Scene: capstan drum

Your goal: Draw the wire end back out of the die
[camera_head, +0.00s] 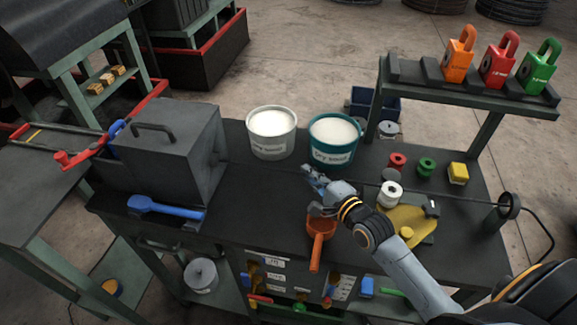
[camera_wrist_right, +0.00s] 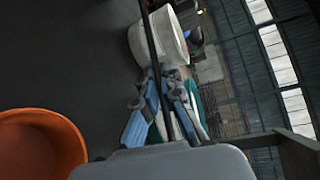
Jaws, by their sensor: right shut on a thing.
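My right gripper (camera_head: 312,174) is above the middle of the dark bench, in front of a teal bucket. It is shut on the thin dark wire (camera_head: 420,192). In the wrist view the wire (camera_wrist_right: 151,38) runs between the fingers of my right gripper (camera_wrist_right: 160,82) and away past a white bucket. To the left, the wire seems to reach the right side of a grey box with a handle (camera_head: 190,145). To the right it runs to a dark ring guide (camera_head: 509,205). The die itself and the wire's end cannot be made out. My left gripper is not in view.
A white bucket (camera_head: 271,142) and the teal bucket (camera_head: 334,150) stand behind the wire. An orange scoop (camera_head: 319,236) is close below my right wrist. A blue tool (camera_head: 165,208) lies before the box. Spools stand right of the gripper, under a shelf with padlocks (camera_head: 499,65).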

